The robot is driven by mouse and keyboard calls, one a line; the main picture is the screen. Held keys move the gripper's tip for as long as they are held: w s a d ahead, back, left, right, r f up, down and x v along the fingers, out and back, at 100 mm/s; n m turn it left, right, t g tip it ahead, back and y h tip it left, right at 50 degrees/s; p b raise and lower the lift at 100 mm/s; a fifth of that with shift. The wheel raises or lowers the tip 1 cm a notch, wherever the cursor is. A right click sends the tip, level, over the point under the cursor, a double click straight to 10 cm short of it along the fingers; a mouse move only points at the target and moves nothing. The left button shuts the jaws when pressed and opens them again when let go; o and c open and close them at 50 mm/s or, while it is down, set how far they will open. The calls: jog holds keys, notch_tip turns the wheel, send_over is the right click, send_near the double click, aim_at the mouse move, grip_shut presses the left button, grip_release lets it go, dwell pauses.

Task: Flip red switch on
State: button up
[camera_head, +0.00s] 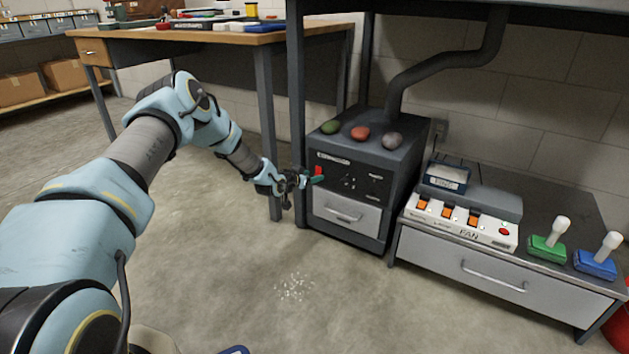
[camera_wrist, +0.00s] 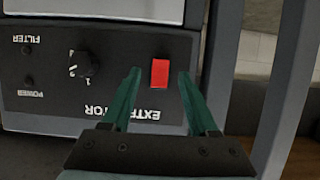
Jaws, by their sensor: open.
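The red switch (camera_head: 319,171) is a small rectangular rocker on the dark front panel of the extractor box (camera_head: 360,180). In the wrist view the red switch (camera_wrist: 159,73) lies in the gap between my two fingertips, and the panel print appears upside down. My gripper (camera_head: 306,178) is open, with its green fingers pointing at the panel beside the switch. In the wrist view my gripper (camera_wrist: 160,76) has one finger on each side of the switch. I cannot tell whether the fingertips touch the panel, or which way the switch is set.
A dial (camera_wrist: 82,65) is on the same panel. A fan control box (camera_head: 460,218) and green and blue joysticks (camera_head: 548,247) sit to the right.

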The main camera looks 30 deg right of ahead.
aim_at(318, 172)
jog(key=shift+x, duration=1.15)
grip_shut()
